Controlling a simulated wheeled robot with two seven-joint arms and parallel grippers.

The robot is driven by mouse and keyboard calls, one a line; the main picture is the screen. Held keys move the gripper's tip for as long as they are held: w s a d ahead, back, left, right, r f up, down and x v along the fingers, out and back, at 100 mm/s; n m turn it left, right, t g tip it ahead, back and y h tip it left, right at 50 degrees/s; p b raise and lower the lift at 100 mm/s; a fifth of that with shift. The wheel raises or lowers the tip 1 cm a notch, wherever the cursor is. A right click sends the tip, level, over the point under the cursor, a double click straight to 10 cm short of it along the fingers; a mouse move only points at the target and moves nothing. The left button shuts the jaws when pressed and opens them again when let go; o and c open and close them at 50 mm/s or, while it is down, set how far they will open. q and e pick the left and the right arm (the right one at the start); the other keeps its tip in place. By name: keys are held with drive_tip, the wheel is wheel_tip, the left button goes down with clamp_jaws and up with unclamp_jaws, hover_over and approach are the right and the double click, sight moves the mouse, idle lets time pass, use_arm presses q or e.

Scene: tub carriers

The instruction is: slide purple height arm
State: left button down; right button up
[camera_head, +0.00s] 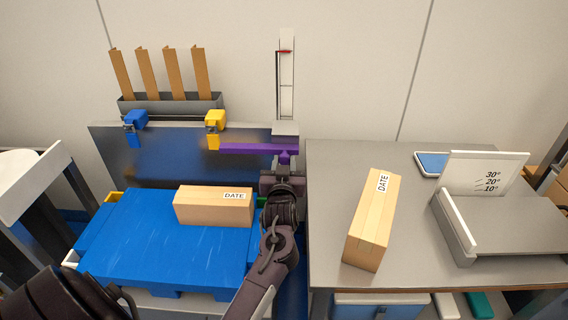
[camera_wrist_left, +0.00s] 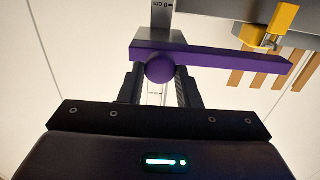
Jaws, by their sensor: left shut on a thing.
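The purple height arm (camera_head: 252,148) reaches left from the upright white scale post (camera_head: 287,85) at the back. A small red mark (camera_head: 285,51) sits near the top of the post. My left gripper (camera_head: 284,165) is at the arm's right end. In the left wrist view the purple arm (camera_wrist_left: 215,58) runs to the right. Its round purple knob (camera_wrist_left: 160,68) lies between the fingers of my left gripper (camera_wrist_left: 160,88), which is shut on it. My right gripper is not in view.
Another carton (camera_head: 372,220) lies on the grey table (camera_head: 325,190). Blue (camera_head: 135,121) and yellow (camera_head: 214,119) clamps sit on the dark panel (camera_head: 170,155). An angled stand (camera_head: 500,220) is at right.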

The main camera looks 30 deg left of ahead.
use_arm(q)
drive_tip(key=shift+r, duration=0.55)
drive_tip(key=c, duration=1.4)
unclamp_jaws()
drive_tip(key=shift+c, duration=0.2)
drive_tip(key=o, duration=0.4)
drive_tip(key=shift+f, duration=0.15)
drive_tip(key=shift+c, duration=0.2)
drive_tip(key=shift+f, duration=0.1)
drive_tip(key=shift+s+d+f, duration=0.15)
drive_tip(key=shift+s+d, duration=0.05)
drive_tip(key=shift+s, duration=0.15)
drive_tip(key=v, duration=0.7)
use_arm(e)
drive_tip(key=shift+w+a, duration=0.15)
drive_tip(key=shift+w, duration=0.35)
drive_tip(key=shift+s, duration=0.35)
